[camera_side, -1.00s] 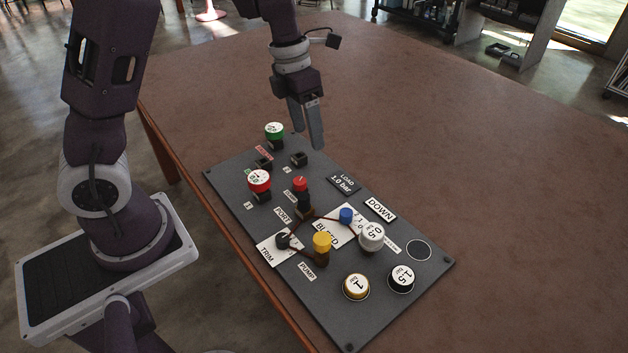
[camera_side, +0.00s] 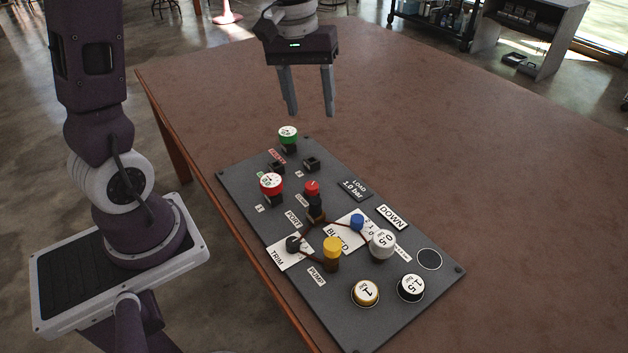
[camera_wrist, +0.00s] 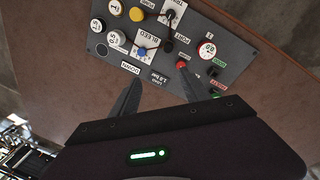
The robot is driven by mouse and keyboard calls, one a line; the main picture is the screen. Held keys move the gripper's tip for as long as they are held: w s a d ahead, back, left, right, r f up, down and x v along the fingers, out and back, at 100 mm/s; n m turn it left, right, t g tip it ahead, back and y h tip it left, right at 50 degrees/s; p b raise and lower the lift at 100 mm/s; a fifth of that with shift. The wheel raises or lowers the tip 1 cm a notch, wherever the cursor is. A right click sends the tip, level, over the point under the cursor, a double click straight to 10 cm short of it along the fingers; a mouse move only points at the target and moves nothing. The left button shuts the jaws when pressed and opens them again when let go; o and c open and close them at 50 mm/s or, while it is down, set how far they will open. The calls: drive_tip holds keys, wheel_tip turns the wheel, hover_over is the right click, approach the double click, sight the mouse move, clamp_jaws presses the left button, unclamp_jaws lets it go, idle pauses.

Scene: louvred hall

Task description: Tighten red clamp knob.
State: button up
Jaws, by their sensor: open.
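The red clamp knob (camera_side: 312,187) sits on a dark block near the middle of the grey panel (camera_side: 232,186). It also shows in the wrist view (camera_wrist: 181,65), close to the tip of the right finger in the picture. My gripper (camera_side: 309,113) is open and empty, with both fingers pointing down. It is raised beyond the panel's far end, apart from the knob. In the wrist view my gripper's fingers (camera_wrist: 159,77) spread wide in front of the panel and table.
A red-rimmed gauge (camera_side: 271,183) stands left of the knob and a green-rimmed gauge (camera_side: 288,134) at the far end. A yellow knob (camera_side: 332,246), a blue knob (camera_side: 357,222) and a white gauge (camera_side: 382,243) stand nearer. The brown table (camera_side: 480,170) is clear to the right.

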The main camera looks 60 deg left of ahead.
drive_tip(key=w+a+f+n+g+h, duration=0.2)
drive_tip(key=w+a+f+n, duration=0.3)
drive_tip(key=f, duration=0.7)
drive_tip(key=n+h, duration=0.1)
drive_tip(key=n, duration=0.1)
approach(312, 185)
wheel_tip(312, 185, down, 2)
drive_tip(key=x, duration=0.6)
drive_tip(key=shift+s+d+f, duration=0.1)
drive_tip(key=shift+d+f, duration=0.1)
drive_tip(key=shift+d, duration=0.25)
drive_tip(key=shift+c, duration=0.4)
clamp_jaws()
